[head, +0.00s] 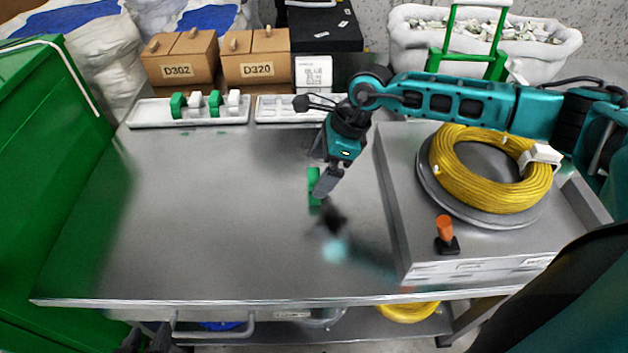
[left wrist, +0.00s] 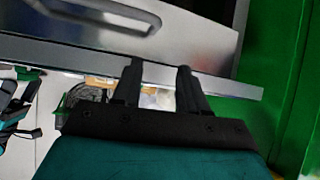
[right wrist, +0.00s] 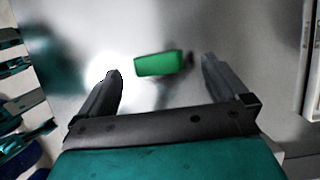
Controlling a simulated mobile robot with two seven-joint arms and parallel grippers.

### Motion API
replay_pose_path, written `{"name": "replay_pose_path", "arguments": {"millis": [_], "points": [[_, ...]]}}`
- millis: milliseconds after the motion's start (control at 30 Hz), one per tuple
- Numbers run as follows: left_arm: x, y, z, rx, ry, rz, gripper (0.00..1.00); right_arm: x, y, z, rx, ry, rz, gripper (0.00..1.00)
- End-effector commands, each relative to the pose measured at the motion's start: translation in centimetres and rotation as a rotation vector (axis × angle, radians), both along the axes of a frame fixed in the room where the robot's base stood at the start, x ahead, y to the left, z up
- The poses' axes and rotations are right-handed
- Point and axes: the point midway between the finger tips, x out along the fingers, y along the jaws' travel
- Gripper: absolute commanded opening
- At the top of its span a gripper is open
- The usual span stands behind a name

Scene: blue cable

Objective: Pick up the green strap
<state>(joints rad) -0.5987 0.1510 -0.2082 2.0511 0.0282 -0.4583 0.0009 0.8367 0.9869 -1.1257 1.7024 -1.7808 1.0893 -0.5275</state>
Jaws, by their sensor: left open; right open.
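A green strap (head: 314,187) lies on the metal table (head: 200,220) near its middle. In the right wrist view the strap (right wrist: 159,64) shows as a small green block beyond the fingertips, between their lines. My right gripper (head: 325,190) is open over the strap and partly hides it in the head view; it also shows in the right wrist view (right wrist: 162,68). I cannot tell its exact height above the table. My left gripper (left wrist: 158,68) is open and empty by the table's front edge, low at the bottom left of the head view (head: 145,338).
A white tray (head: 140,113) with green and white pieces stands at the back left, beside a second tray (head: 270,112). A yellow cable coil (head: 470,195) sits on a raised metal box at right. A green cabinet (head: 60,150) bounds the left. The table's left half is clear.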

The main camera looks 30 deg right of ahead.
Motion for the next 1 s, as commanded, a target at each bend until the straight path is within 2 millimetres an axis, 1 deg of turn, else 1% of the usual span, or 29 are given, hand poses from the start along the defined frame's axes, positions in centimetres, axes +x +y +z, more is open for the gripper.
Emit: {"name": "replay_pose_path", "arguments": {"millis": [200, 300, 533, 1000], "points": [[0.0, -0.1, -0.3, -0.002, 0.002, -0.002, 0.43, 0.1, 1.1, -3.2, 0.001, 0.002, 0.0, 1.0], [0.1, -0.2, -0.2, -0.005, 0.0, -0.003, 0.43, 0.3, 1.5, -4.2, 0.0, 0.002, -0.001, 1.0], [0.5, -0.3, 0.3, -0.007, -0.012, -0.005, 0.43, 0.3, 1.5, -4.3, -0.001, 0.001, -0.001, 1.0], [0.4, -0.3, 0.0, -0.006, -0.007, -0.004, 0.43, 0.4, 1.5, -4.2, 0.0, 0.0, -0.001, 0.55]]}}
